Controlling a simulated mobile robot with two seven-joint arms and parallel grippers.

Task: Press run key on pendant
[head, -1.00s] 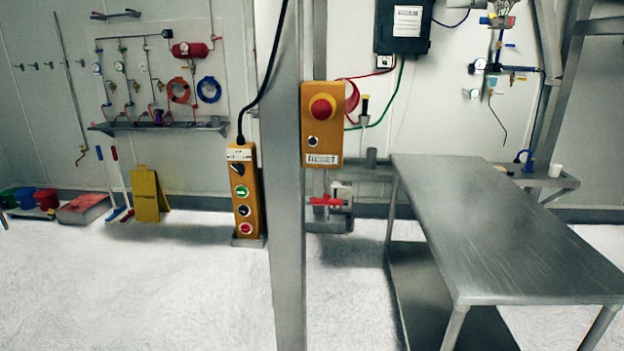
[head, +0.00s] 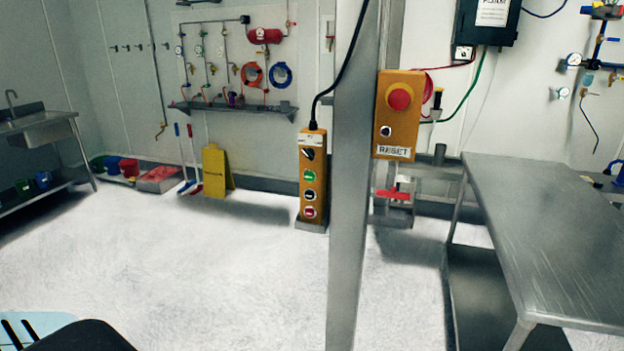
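The yellow pendant (head: 313,165) hangs upright on a black cable, just left of the grey steel post. Its face has a dark selector switch near the top, a green button (head: 309,176), a dark button with a light ring (head: 309,195) and a red button (head: 309,212) at the bottom. Its key labels are too small to read. No gripper shows, and nothing touches the pendant.
A yellow box (head: 398,115) with a red mushroom button and a RESET label is on the post's right. A steel table (head: 540,220) stands at right, a sink bench (head: 40,135) at far left. Dark and light-blue shapes cut into the bottom-left corner. The white floor between is open.

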